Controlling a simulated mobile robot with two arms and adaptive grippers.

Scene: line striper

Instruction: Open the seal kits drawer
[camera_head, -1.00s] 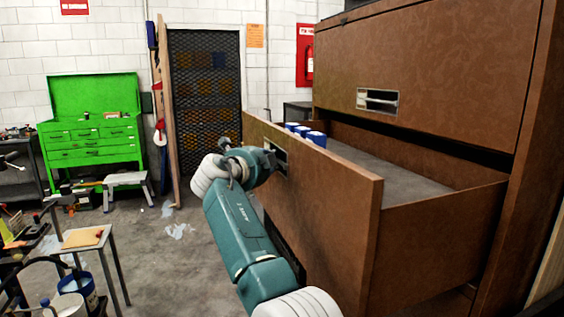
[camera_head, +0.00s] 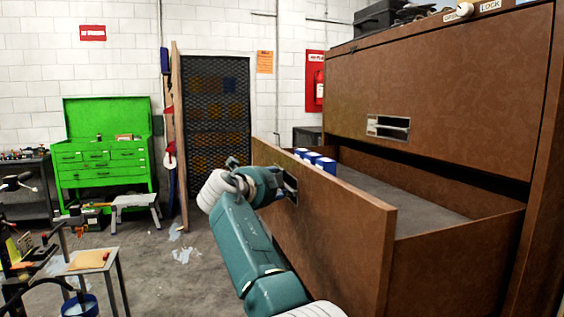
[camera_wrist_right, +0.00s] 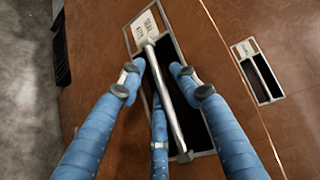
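The seal kits drawer (camera_head: 345,235) is a wide brown drawer pulled well out of the brown cabinet. Its open inside shows a grey bottom and several blue-and-white boxes (camera_head: 318,160) at the far end. In the right wrist view its label reads SEAL KITS, beside a recessed pull with a metal bar handle (camera_wrist_right: 171,110). My right gripper (camera_head: 282,185) is at this handle. In the right wrist view its fingers (camera_wrist_right: 158,72) are spread on both sides of the bar, with visible gaps, and one finger lies partly behind the bar; it looks open. My left gripper is not in view.
The shut drawer above (camera_head: 450,90) has a similar pull. Dark items lie on top of the cabinet. A green tool chest (camera_head: 105,160), a mesh door (camera_head: 208,130) and a small table (camera_head: 88,262) stand to the left. Grey floor lies between them and the drawer.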

